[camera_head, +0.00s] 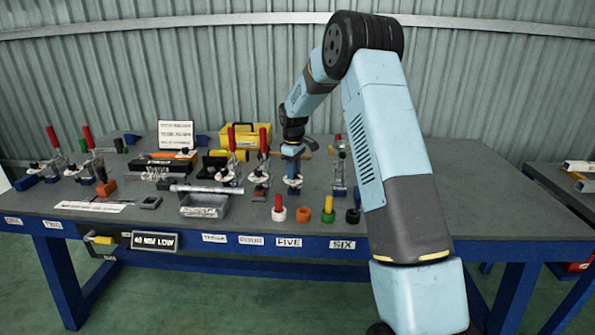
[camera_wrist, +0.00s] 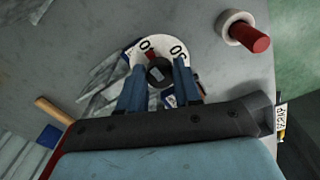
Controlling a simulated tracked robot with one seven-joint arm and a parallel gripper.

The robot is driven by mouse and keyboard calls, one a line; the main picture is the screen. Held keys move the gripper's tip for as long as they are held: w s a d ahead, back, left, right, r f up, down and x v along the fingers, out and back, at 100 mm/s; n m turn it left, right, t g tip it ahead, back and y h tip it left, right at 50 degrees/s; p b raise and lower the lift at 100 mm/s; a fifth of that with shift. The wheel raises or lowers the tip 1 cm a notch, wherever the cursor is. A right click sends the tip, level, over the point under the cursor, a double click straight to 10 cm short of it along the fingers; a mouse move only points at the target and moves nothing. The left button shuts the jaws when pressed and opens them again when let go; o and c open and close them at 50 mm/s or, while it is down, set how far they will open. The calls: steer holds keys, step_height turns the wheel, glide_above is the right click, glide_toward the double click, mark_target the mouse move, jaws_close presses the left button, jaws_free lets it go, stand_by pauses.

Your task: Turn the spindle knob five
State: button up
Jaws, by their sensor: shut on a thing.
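The spindle knob (camera_wrist: 160,73) is dark and round in the wrist view, with a red mark beside it. A white dial (camera_wrist: 143,48) with black figures lies around it; it also shows in the head view (camera_head: 293,182), behind the table-edge label FIVE (camera_head: 289,242). My gripper (camera_wrist: 158,78) reaches down over the dial, its two blue fingers on opposite sides of the knob and shut on it. In the head view my gripper (camera_head: 292,166) stands nearly upright over this fixture. The fixture's lower part is mostly hidden from the wrist view.
A white ring with a red handle (camera_wrist: 248,35) stands close by. Several coloured-handled pieces line the table front. Red-handled clamps (camera_head: 248,140) stand just left. A wooden handle (camera_wrist: 55,110) lies nearby. A grey bin (camera_head: 204,206) and yellow toolbox (camera_head: 243,134) are further left and behind.

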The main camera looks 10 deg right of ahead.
steer(key=o, duration=0.7)
steer(key=shift+s+a, duration=0.2)
steer(key=shift+a, duration=0.25)
steer(key=o, duration=0.3)
steer(key=shift+d, duration=0.15)
steer(key=shift+o, duration=0.2)
steer(key=shift+w+d, duration=0.1)
step_height(320, 180, up, 14)
steer(key=shift+f, duration=0.2)
